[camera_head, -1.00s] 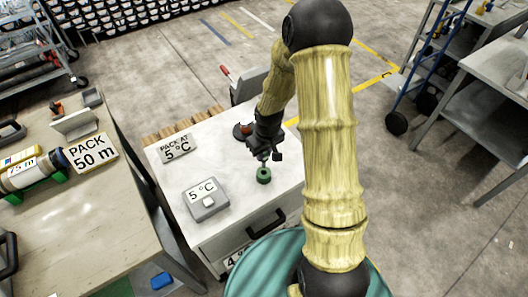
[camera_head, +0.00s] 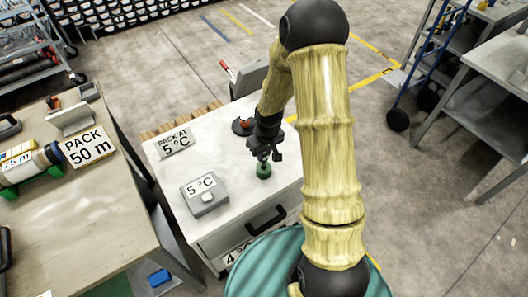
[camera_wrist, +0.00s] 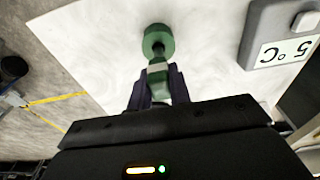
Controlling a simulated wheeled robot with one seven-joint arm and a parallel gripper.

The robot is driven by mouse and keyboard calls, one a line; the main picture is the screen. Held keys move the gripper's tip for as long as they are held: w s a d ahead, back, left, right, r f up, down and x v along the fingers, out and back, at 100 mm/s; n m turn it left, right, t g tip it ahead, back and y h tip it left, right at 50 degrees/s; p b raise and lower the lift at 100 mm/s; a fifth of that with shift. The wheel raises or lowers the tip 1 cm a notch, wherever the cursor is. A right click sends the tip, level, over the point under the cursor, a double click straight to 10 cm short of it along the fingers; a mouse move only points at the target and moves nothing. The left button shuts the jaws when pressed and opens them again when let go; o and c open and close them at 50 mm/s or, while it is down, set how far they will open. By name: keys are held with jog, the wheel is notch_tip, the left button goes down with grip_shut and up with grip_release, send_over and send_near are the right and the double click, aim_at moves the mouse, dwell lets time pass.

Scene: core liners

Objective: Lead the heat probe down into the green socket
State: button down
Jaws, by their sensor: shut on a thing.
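The green socket (camera_head: 264,172) is a short round cup standing on the white cabinet top (camera_head: 235,150). It also shows in the wrist view (camera_wrist: 165,35), with a dark opening. My gripper (camera_head: 266,157) is directly over the socket, pointing down. In the wrist view my gripper (camera_wrist: 158,82) is shut on the heat probe (camera_wrist: 158,78), a pale grey-green body with a thin dark tip. The tip lines up with the socket's opening and seems to reach it. How deep it sits, if at all, I cannot tell. My fingers hide part of the probe.
A grey box with a 5 °C display (camera_head: 204,194) stands left of the socket. A "PACK AT 5 °C" sign (camera_head: 174,142) stands at the back left. A dark round stand (camera_head: 242,127) is behind my gripper. The cabinet top between box and socket is clear.

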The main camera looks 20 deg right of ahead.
jog(key=shift+f+b, duration=0.7)
jog(key=shift+f, duration=0.35)
jog(key=c, duration=1.2)
grip_release()
jog(key=shift+r, duration=0.1)
notch_tip(320, 180, up, 17)
jog(key=s+p, duration=0.1)
jog(key=s, duration=0.1)
jog(key=shift+d, duration=0.3)
